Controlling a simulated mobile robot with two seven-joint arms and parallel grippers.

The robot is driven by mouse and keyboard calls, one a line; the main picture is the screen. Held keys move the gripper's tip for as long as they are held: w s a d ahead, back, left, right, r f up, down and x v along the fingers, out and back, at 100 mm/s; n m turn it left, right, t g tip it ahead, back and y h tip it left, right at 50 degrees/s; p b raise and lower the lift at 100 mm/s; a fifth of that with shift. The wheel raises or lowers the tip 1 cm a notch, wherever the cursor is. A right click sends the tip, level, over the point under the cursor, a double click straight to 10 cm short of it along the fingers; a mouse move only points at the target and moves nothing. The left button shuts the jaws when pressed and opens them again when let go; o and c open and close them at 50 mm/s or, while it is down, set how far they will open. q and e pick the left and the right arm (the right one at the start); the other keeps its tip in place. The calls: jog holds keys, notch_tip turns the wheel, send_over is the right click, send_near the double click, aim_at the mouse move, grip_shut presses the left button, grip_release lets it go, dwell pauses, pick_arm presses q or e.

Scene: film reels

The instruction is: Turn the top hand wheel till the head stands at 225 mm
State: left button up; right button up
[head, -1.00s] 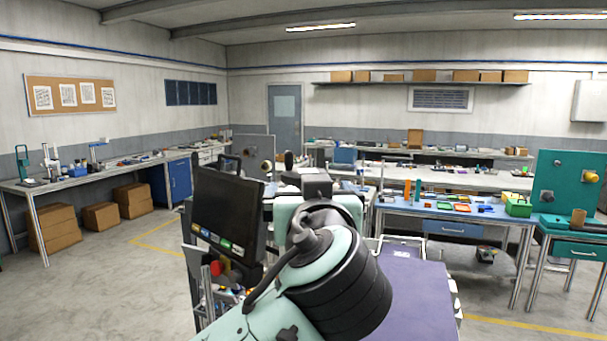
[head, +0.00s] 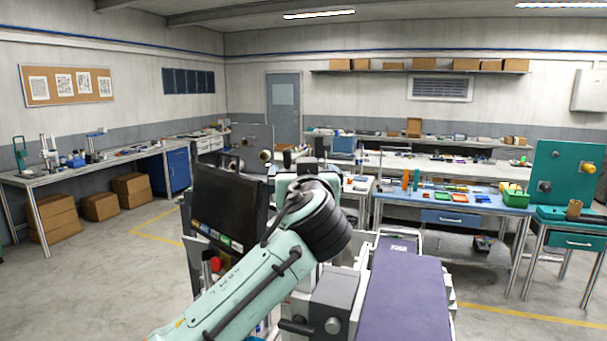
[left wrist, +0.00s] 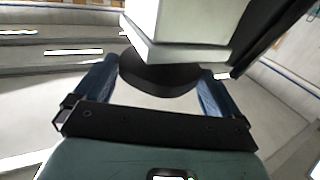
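In the left wrist view a dark round disc (left wrist: 158,80) shows below a pale block (left wrist: 180,28); it may be the hand wheel, but no scale or reading is legible. My left gripper (left wrist: 160,72) has its two blue fingers spread apart, one on each side of the disc. I cannot tell whether they touch it. In the head view my left arm reaches up over the machine and hides its gripper. A pale green machine part with a dark top (head: 312,168) shows just beyond the arm. My right gripper is not in view.
A dark monitor (head: 228,208) stands left of my arm, with a red knob (head: 215,264) below it. A purple-topped surface (head: 405,295) and a grey box (head: 333,298) lie to the right. Benches line the back and left walls.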

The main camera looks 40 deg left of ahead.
pick_arm(q)
jog(key=c, duration=0.6)
jog(key=shift+s+a+f+m+t+h+b, duration=0.1)
jog(key=shift+s+a+m+t+h+b, duration=0.05)
jog(key=shift+m+t+h+b, duration=0.3)
jog(key=shift+m+t+h, duration=0.25)
jog(key=shift+m+h, duration=0.1)
jog(key=shift+h, duration=0.2)
jog(key=shift+a+m+t+h, duration=0.1)
jog(key=shift+m+t+h, duration=0.45)
jog(key=shift+h, duration=0.25)
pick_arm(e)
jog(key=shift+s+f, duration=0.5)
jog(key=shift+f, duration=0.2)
pick_arm(q)
jog(key=o, duration=0.8)
jog(key=shift+s, duration=0.1)
